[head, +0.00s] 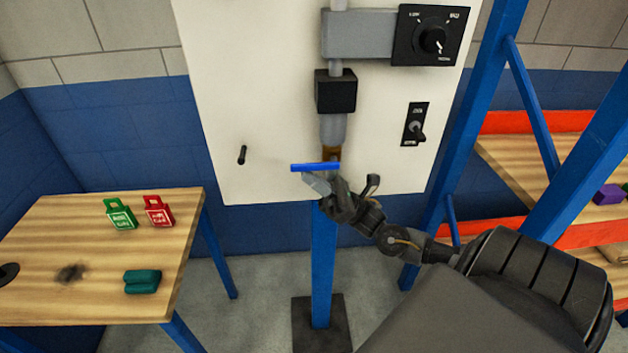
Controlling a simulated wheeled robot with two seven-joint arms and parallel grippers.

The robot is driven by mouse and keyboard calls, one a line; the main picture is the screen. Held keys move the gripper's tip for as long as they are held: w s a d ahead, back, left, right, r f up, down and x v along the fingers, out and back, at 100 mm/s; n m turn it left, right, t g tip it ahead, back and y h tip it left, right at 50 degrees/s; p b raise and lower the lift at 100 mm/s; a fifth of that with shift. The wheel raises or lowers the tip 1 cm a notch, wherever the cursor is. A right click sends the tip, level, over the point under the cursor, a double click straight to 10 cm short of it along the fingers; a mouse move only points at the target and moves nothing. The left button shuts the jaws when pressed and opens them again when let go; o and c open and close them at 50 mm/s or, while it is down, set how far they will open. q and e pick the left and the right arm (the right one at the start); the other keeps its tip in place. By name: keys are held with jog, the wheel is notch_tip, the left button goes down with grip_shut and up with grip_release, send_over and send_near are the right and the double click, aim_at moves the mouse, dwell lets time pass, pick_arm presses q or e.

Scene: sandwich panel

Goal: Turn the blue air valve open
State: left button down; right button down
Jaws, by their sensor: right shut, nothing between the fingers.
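The blue air valve handle (314,167) is a flat blue bar lying crosswise at the bottom of the grey pipe (333,128) on the white panel (262,120). A brown fitting shows just behind the handle. My right gripper (318,184) is just below the handle, at or very near its underside; I cannot tell whether they touch. The gripper is shut with nothing between its fingers. My right arm comes in from the lower right. My left gripper is not in view.
The panel also carries a black rotary knob (433,40), a toggle switch (415,125) and a small black lever (242,155). A wooden table (60,225) at left holds green (120,214) and red (159,212) tags and a teal object (142,281). A blue-framed shelf stands right.

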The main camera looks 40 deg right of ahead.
jog(key=shift+b, duration=0.4)
jog(key=shift+t+y, duration=0.3)
